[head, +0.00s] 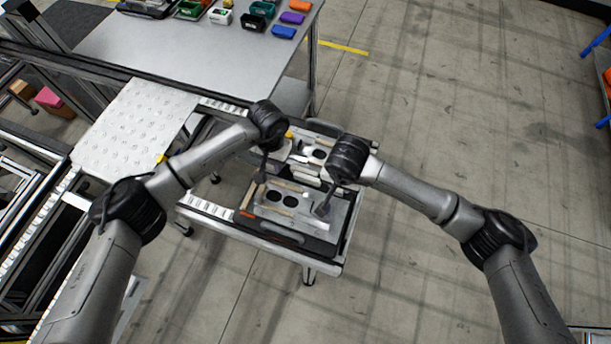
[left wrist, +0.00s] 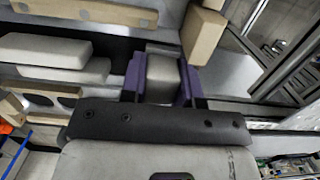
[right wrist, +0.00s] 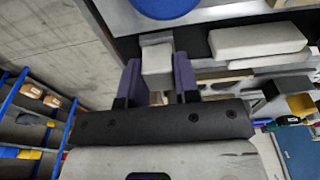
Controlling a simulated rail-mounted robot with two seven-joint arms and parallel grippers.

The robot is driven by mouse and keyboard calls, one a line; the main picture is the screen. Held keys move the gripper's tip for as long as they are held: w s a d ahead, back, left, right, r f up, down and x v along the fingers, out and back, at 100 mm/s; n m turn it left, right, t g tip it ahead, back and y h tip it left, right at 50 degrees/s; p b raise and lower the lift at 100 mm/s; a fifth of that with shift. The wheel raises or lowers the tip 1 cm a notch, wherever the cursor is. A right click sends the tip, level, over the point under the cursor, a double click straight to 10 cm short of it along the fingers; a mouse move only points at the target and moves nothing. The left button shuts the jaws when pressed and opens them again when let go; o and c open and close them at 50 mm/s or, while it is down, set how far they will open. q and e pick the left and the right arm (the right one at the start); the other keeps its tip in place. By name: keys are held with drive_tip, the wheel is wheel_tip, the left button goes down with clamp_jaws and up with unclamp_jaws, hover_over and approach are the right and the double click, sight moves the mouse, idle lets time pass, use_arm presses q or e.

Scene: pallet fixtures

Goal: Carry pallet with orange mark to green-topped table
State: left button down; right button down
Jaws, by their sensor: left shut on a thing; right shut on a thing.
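The pallet with the orange mark (head: 272,229) is a dark tray with a grey plate, two black discs and beige blocks on it. It lies on the near part of a wheeled cart, its orange mark at the front left corner. My left gripper (head: 261,186) is at its left side, shut on a grey block (left wrist: 162,78) between purple fingers. My right gripper (head: 323,208) is at its right side, shut on a pale grey block (right wrist: 157,60). The arms hide parts of the pallet. I cannot tell whether it is lifted. No green tabletop shows.
A second pallet (head: 318,128) with a yellow mark sits just behind on the same cart (head: 318,258). A grey table (head: 190,48) with several coloured bins stands at the back left. A conveyor frame (head: 45,225) is at the left.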

use_arm(q)
drive_tip(key=shift+r, duration=0.25)
use_arm(e)
drive_tip(key=shift+r, duration=0.25)
use_arm(q)
drive_tip(key=shift+r, duration=0.1)
use_arm(e)
drive_tip(key=shift+r, duration=0.1)
